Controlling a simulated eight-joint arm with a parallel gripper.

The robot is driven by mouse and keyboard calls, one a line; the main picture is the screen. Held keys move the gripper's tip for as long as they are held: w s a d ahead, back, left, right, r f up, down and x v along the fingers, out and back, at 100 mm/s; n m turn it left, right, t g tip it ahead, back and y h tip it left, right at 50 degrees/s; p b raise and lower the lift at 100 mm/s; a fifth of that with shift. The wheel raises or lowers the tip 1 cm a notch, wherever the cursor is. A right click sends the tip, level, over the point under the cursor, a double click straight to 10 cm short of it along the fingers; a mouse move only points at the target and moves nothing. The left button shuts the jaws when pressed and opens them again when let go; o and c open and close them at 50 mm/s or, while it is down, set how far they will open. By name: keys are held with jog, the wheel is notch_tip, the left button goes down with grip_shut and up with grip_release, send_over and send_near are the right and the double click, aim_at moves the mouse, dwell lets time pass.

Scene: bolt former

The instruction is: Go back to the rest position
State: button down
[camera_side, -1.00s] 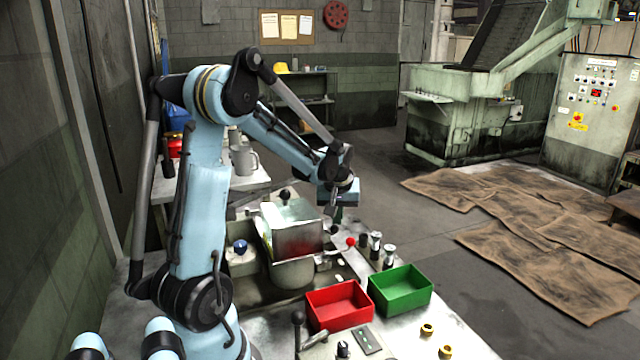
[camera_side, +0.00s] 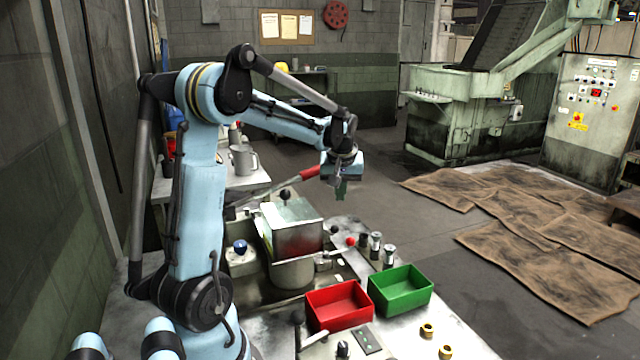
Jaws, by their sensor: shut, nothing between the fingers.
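My gripper (camera_side: 341,192) points down at the end of my light-blue arm, in the air beyond and above the metal box-shaped machine housing (camera_side: 292,232). Its small fingers look closed, with nothing visible between them. It touches nothing that I can see. A red-handled lever (camera_side: 310,174) shows just left of the gripper, its rod running down to the left behind the housing.
A red bin (camera_side: 338,306) and a green bin (camera_side: 400,291) stand on the bench front. Brass nuts (camera_side: 427,331) lie to their right. A red-knobbed lever (camera_side: 350,241) and small metal cylinders (camera_side: 376,244) stand behind the bins. The air right of the gripper is clear.

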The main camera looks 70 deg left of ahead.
jog(key=v, duration=0.5)
jog(key=d+m+t, duration=0.3)
jog(key=d+m, duration=0.3)
jog(key=d, duration=0.7)
jog(key=s+d+f+m+t+h, duration=0.1)
jog(key=s+d+f+m+h, duration=0.1)
jog(key=d, duration=0.6)
jog(key=s+d+f+m+t+h, duration=0.1)
jog(key=s+d+f+m, duration=0.1)
jog(key=d+m, duration=0.3)
jog(key=s+d, duration=0.1)
jog(key=d, duration=0.1)
jog(key=shift+s+d+h, duration=0.25)
jog(key=shift+d+h, duration=0.15)
